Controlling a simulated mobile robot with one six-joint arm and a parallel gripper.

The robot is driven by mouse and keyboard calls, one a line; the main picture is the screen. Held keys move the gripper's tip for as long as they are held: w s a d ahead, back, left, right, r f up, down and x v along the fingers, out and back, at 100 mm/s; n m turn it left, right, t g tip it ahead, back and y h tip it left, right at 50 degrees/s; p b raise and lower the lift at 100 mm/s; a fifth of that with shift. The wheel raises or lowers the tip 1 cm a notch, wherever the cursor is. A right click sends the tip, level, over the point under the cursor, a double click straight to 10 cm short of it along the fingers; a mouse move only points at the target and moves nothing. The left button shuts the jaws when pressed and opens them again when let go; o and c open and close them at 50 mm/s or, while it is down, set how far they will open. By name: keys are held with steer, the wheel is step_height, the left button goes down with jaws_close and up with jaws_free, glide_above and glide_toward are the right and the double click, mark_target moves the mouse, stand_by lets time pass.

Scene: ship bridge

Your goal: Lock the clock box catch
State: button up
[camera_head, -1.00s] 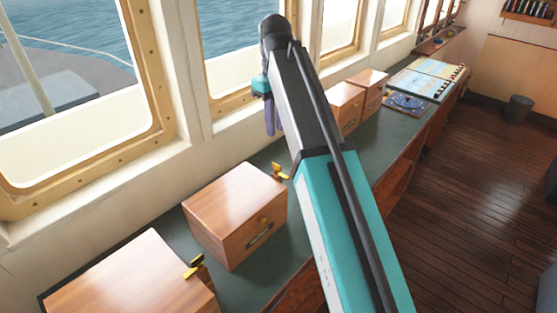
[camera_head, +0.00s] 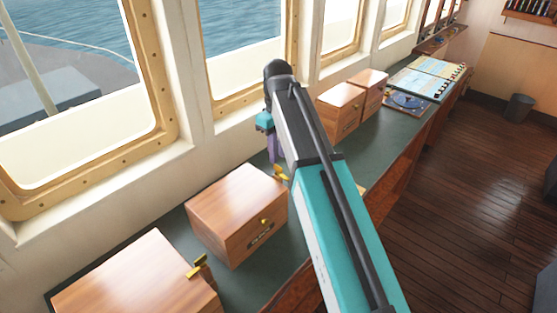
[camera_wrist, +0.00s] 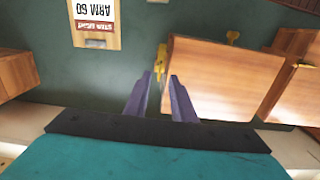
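A wooden box (camera_head: 225,205) with a brass knob on its front stands on the green counter. It also shows in the wrist view (camera_wrist: 225,80). Its brass catch (camera_wrist: 162,60) is on the side near my gripper; in the head view the catch (camera_head: 281,174) is partly hidden by my arm. My gripper (camera_wrist: 160,75) is open, its two purple fingers on either side of the catch in the picture. I cannot tell whether they touch it. In the head view my gripper (camera_head: 273,150) points down above the box's far right corner. The catch's exact position is unclear.
A nearer wooden box (camera_head: 140,280) has its own brass catch (camera_head: 197,268). Further along are two wooden boxes (camera_head: 340,108) and a chart (camera_head: 428,78). Windows and wall border the counter.

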mark_target(281, 172)
steer(key=shift+f+p, duration=0.75)
steer(key=shift+f, duration=1.55)
jaws_close()
